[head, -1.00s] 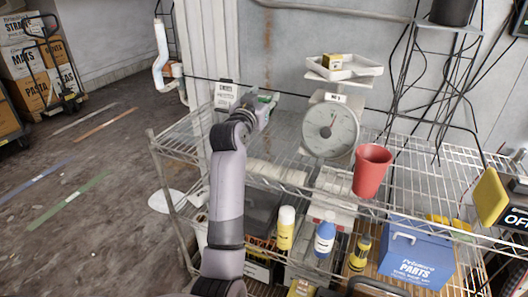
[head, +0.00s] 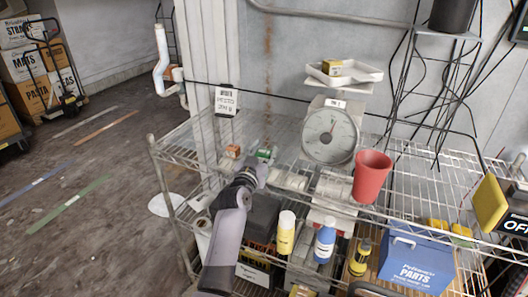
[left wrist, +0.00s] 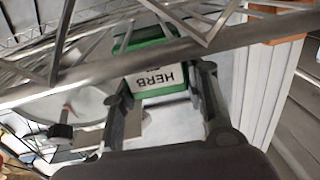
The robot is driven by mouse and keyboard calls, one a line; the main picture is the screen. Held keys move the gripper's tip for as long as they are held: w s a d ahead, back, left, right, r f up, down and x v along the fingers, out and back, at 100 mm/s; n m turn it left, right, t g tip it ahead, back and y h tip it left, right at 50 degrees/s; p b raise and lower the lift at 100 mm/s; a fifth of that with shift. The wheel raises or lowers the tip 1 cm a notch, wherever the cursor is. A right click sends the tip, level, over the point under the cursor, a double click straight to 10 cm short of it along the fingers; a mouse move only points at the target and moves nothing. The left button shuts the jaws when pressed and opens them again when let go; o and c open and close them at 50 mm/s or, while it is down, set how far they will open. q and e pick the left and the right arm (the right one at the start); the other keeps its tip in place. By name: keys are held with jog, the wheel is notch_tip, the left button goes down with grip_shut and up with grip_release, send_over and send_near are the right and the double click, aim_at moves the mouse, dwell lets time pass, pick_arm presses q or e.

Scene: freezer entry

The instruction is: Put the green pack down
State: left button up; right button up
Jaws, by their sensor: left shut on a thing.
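The green pack (head: 268,153) is at the tip of my left gripper (head: 260,168), at the upper wire shelf left of the scale. In the left wrist view the green pack (left wrist: 158,68) shows a white label reading HERB, between the two dark fingers of my left gripper (left wrist: 160,88). The gripper is shut on it. Shelf wires and a thick bar cross in front of part of the pack, so I cannot tell whether it touches the shelf. My right gripper is not in view.
A small orange-brown box (head: 233,151) sits left of the pack. The dial scale (head: 330,134) carries a white tray (head: 362,72) with a yellow pack. A red cup (head: 371,176) stands to the right. Bottles and a blue parts box (head: 416,262) are below.

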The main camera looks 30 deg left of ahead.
pick_arm(q)
jog(key=shift+f, duration=0.1)
jog(key=o, duration=1.2)
